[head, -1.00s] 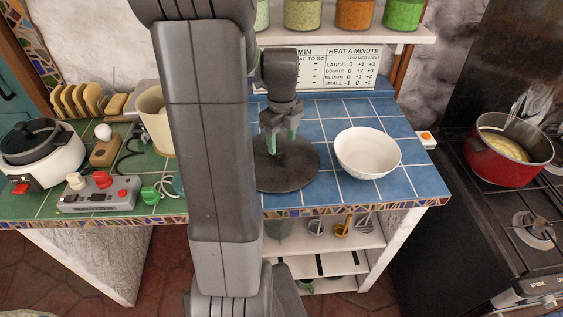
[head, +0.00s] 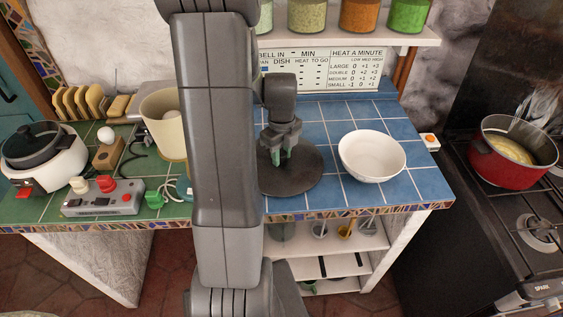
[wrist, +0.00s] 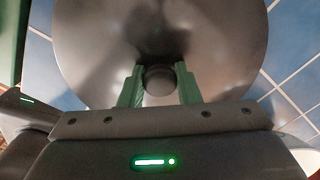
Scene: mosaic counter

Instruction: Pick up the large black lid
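The large black lid (head: 306,178) is a dark round disc lying on the blue-tiled counter, partly hidden in the head view by my arm. In the wrist view the lid (wrist: 225,40) fills the upper middle, with its short round knob (wrist: 159,82) between my green fingers. My gripper (head: 280,156) points down over the lid's middle. The lid appears to rest on the counter.
A white bowl (head: 371,156) stands close to the lid's right. A beige container (head: 163,120) and a grey control box (head: 104,198) are to the left. A shelf with jars (head: 345,41) hangs behind. A red pot (head: 513,160) sits on the stove at right.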

